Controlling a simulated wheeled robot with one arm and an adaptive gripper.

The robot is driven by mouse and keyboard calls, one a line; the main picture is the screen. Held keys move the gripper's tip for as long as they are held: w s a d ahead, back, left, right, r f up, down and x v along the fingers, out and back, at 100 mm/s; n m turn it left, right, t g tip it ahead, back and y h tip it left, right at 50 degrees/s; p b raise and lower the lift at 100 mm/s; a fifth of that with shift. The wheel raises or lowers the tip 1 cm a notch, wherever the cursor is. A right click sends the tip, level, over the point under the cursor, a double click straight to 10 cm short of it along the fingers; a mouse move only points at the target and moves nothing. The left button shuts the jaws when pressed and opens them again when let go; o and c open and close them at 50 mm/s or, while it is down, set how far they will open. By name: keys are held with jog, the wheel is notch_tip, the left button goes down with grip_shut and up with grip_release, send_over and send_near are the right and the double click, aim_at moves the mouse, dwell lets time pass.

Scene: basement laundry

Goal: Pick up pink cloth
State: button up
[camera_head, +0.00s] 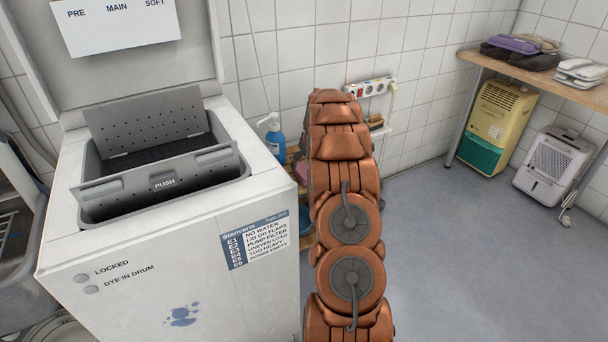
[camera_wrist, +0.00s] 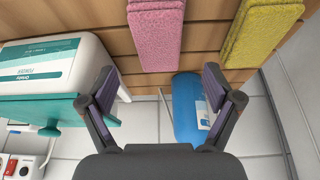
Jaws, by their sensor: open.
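The pink cloth (camera_wrist: 155,35) lies folded on a wooden slatted shelf (camera_wrist: 210,62), at the top middle of the wrist view, its upper end cut off by the frame. In the head view a small pink patch (camera_head: 302,170) shows beside my arm, probably the same cloth; my arm hides most of that shelf. My gripper (camera_wrist: 160,82) is open and empty, its two fingers spread wide below the cloth in the wrist picture. No contact with the cloth shows.
A folded yellow cloth (camera_wrist: 262,38) lies right of the pink one. A blue bottle (camera_wrist: 186,108) shows between the fingers. A white labelled container (camera_wrist: 85,62) and a teal object (camera_wrist: 50,108) are left.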

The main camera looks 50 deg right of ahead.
aim_at(305, 171)
notch_tip(305, 171, down, 4)
jog(key=shift+w+d+r+b, duration=0.15)
jog(key=shift+b, duration=0.4)
jog(key=shift+w+f, duration=0.3)
jog(key=shift+f, duration=0.2)
jog(key=shift+f, duration=0.25)
jog(key=c, duration=1.2)
jog(key=shift+d+r, duration=0.1)
jog(key=shift+r, duration=0.05)
jog(key=shift+c, duration=0.2)
